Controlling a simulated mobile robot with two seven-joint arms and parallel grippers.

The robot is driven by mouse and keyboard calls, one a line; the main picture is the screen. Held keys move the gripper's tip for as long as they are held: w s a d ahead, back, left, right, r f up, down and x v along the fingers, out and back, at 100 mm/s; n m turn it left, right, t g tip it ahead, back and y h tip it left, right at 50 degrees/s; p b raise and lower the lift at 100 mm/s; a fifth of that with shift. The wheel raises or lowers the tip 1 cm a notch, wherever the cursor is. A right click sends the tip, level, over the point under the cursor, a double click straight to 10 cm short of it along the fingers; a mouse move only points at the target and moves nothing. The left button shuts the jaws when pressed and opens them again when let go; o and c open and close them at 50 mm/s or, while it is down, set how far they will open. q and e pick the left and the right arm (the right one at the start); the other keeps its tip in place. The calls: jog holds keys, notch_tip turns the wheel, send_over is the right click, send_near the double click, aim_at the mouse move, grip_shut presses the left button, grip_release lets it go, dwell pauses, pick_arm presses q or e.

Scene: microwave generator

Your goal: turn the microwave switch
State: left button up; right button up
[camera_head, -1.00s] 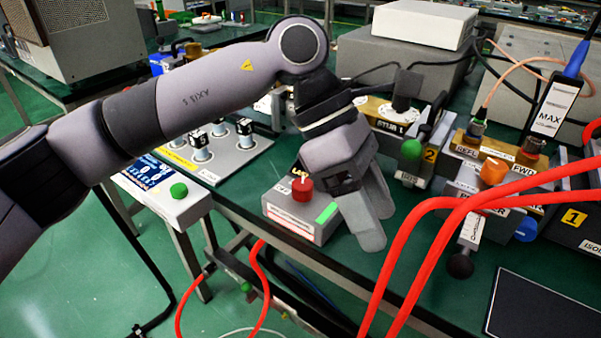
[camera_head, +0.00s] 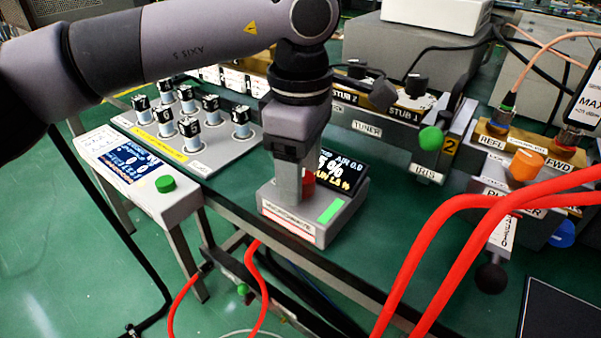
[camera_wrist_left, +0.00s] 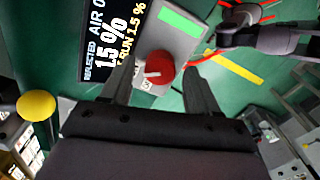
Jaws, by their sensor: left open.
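The switch is a red knob (camera_head: 308,180) with a white pointer, on a small grey box (camera_head: 322,232) with a green label and a lit display (camera_head: 342,172). My left gripper (camera_head: 303,193) points straight down over the box, and its fingers partly hide the knob. In the left wrist view the red knob (camera_wrist_left: 158,67) lies between the two open fingers of the left gripper (camera_wrist_left: 157,80), with a visible gap on each side. The display there (camera_wrist_left: 103,40) reads 1.5 %. My right gripper does not show in the head view.
A panel with several black-and-white knobs (camera_head: 200,165) and a stand with a green button (camera_head: 165,184) are to the left. Thick red hoses (camera_head: 440,240) cross at the right. A green tuner knob (camera_head: 431,138) and an orange knob (camera_head: 527,164) are behind.

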pick_arm(q)
jog(key=shift+f, duration=0.25)
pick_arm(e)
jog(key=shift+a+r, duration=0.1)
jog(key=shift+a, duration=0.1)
pick_arm(q)
jog(key=shift+c, duration=0.2)
jog(key=c, duration=1)
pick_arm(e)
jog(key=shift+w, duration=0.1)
